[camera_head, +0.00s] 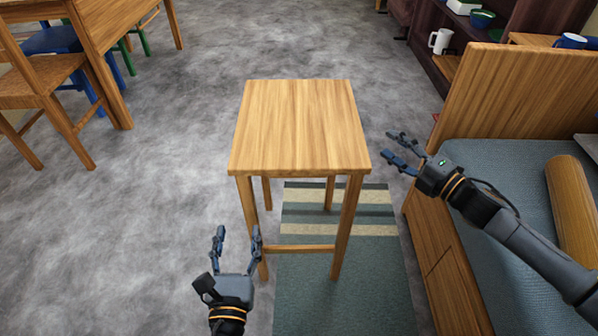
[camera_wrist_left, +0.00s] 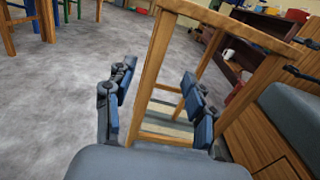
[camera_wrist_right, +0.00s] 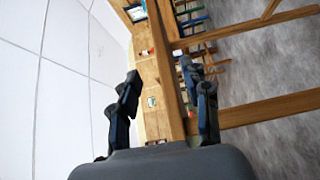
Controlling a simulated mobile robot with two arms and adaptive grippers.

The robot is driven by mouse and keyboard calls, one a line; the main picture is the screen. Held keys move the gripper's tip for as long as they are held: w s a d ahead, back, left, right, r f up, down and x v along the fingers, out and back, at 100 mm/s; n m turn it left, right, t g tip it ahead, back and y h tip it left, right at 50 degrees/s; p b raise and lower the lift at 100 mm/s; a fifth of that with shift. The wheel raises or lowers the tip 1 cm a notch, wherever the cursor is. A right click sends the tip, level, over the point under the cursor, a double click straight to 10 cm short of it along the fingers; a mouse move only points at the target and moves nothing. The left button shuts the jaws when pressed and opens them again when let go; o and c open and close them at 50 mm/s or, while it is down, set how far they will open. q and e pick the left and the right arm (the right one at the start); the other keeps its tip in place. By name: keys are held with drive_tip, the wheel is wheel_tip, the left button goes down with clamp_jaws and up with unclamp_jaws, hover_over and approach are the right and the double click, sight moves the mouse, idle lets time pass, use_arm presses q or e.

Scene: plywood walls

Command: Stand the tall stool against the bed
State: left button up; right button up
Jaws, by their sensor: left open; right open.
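The tall wooden stool (camera_head: 298,125) stands upright in the middle of the head view, its legs on the floor and rug. A floor gap separates it from the bed (camera_head: 455,180) on the right. My left gripper (camera_head: 238,235) is open near the stool's front left leg. In the left wrist view the stool's leg (camera_wrist_left: 150,75) appears between the fingers; contact cannot be told. My right gripper (camera_head: 390,146) is open just right of the seat, beside the bed's headboard. In the right wrist view the seat edge (camera_wrist_right: 168,75) appears between the open fingers.
A striped rug (camera_head: 340,275) lies under and in front of the stool. A wooden chair (camera_head: 45,95) and table (camera_head: 110,25) stand at the upper left. A dark shelf (camera_head: 470,30) with a white mug (camera_head: 440,41) is behind the bed. Floor left of the stool is clear.

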sight(244, 190)
use_arm(q)
drive_tip(key=shift+w, duration=0.15)
use_arm(e)
drive_tip(key=shift+w+a, duration=0.1)
drive_tip(key=shift+w, duration=0.05)
use_arm(q)
drive_tip(key=w, duration=1.3)
drive_tip(key=shift+w+a, duration=0.1)
drive_tip(key=shift+w, duration=0.25)
use_arm(e)
drive_tip(key=x, duration=1.3)
drive_tip(key=shift+w+a, duration=0.2)
use_arm(q)
drive_tip(key=c, duration=1)
use_arm(e)
clamp_jaws()
use_arm(q)
clamp_jaws()
drive_tip(key=shift+r, duration=0.25)
use_arm(e)
drive_tip(key=shift+w+r, duration=0.1)
drive_tip(key=shift+r, duration=0.2)
